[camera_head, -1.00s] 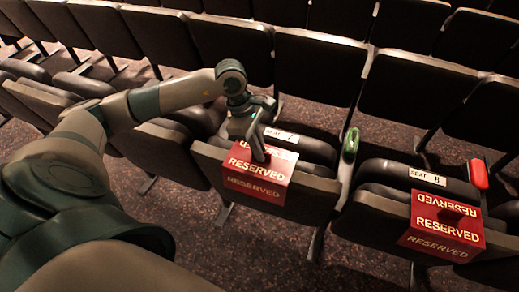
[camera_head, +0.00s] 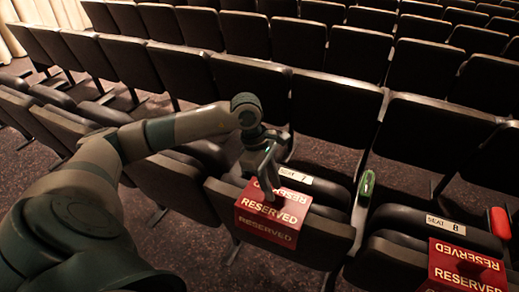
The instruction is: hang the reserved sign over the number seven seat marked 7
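A red RESERVED sign (camera_head: 272,222) hangs folded over the top edge of a dark seat back, with lettering on its top and front faces. A white label reading SEAT 7 (camera_head: 295,176) shows just behind it, on the same seat. My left gripper (camera_head: 268,186) points down at the top of this sign, and its fingers overlap the sign in the picture. Whether they are shut on it or apart I cannot tell. My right gripper is not in view.
A second red RESERVED sign (camera_head: 462,268) hangs on the chair to the right, by the SEAT 8 label (camera_head: 446,225). A green-topped armrest (camera_head: 366,188) and a red-topped one (camera_head: 500,223) stand beside the seats. Rows of dark seats fill the back.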

